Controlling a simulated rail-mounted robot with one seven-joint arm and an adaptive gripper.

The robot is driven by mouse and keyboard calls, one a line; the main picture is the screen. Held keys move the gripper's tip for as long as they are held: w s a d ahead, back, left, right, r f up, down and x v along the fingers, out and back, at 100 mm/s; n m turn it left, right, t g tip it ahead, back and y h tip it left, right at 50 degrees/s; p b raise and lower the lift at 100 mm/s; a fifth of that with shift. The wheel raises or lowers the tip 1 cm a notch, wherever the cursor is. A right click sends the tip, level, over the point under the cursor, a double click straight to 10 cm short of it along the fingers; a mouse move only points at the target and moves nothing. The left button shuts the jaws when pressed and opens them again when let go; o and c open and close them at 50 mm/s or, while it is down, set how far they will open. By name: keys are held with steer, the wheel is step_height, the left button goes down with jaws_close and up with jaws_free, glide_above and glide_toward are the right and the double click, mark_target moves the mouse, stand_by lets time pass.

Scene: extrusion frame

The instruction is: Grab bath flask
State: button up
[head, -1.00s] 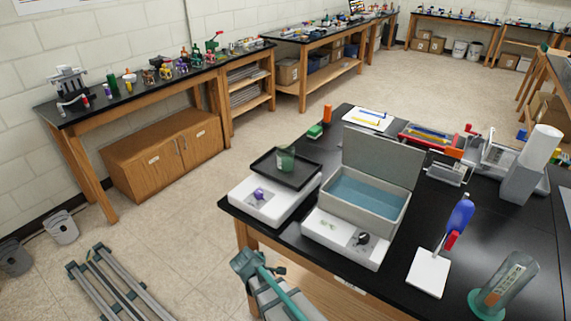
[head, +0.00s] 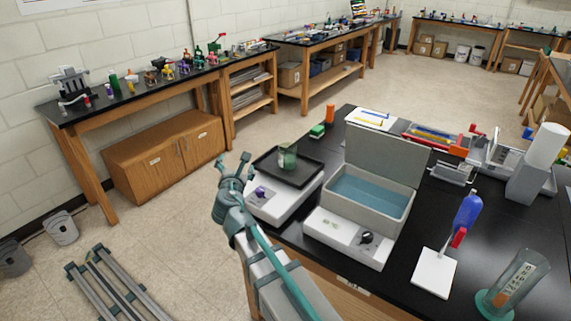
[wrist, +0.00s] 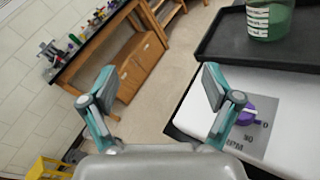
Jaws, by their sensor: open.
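A green translucent glass vessel (head: 288,156), the likely flask, stands upright on a black tray on top of a white device (head: 285,203). In the wrist view the vessel (wrist: 267,18) is at the top right, cut off by the edge, with white markings on its side. A grey water bath (head: 385,222) with a raised lid stands to its right; I see no flask in its water. My gripper (head: 232,167) is open and empty, to the left of the white device and the tray. In the wrist view its fingers (wrist: 158,85) are spread over the floor.
The black tray's rim (wrist: 255,61) and the device's purple knob (wrist: 240,110) are close to my right finger.

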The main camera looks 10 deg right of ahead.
mark_target(287, 154)
steer(key=d+f+n+h+b, duration=0.2)
steer(key=d+f+n+h, duration=0.1)
steer(key=d, duration=1.2)
steer(key=shift+t, duration=0.4)
steer(key=p+x, duration=0.2)
steer(key=x, duration=0.8)
steer(key=shift+w+d, duration=0.15)
steer(key=shift+d, duration=0.05)
steer(key=c, duration=1.3)
steer(key=shift+r, duration=0.3)
